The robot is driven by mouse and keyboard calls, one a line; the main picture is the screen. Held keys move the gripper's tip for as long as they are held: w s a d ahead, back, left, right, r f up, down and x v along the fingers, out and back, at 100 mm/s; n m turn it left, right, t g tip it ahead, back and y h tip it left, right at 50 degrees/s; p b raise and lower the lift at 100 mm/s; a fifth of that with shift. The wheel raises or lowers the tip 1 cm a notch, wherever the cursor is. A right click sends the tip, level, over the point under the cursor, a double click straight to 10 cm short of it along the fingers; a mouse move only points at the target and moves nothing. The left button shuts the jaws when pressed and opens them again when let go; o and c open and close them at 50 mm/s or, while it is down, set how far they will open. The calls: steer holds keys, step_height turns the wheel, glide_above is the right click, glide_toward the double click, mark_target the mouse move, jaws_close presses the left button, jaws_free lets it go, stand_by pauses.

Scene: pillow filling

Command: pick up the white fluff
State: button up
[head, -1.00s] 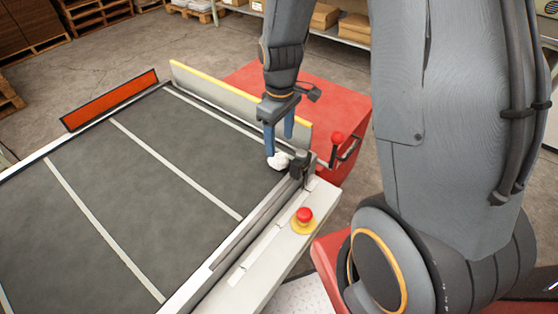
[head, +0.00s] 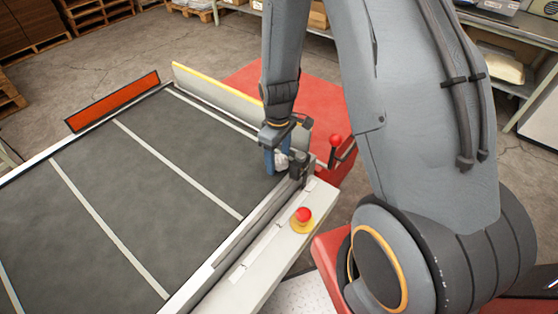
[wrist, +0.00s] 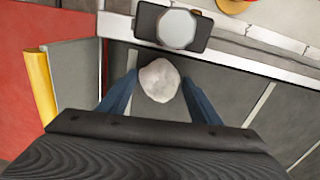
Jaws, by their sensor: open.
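The white fluff (wrist: 159,80) is a small rounded lump on the dark conveyor belt, close to the belt's side rail. In the head view the fluff (head: 282,161) shows partly, with my gripper's fingers over and around it. My gripper (wrist: 160,92) is open, with one blue finger on each side of the fluff. In the wrist view a gap shows between the fluff and the right finger; the left finger is very near it. In the head view my gripper (head: 276,164) is low at the belt's corner.
A dark post-like fitting (head: 299,164) stands on the rail right beside my gripper. A yellow-topped end plate (head: 218,92) runs behind it. A red emergency button (head: 303,214) and a red-knobbed lever (head: 335,140) are nearby. The rest of the belt (head: 110,215) is clear.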

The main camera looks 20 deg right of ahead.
steer(key=shift+f, duration=0.2)
steer(key=c, duration=1.1)
steer(key=shift+r, duration=0.2)
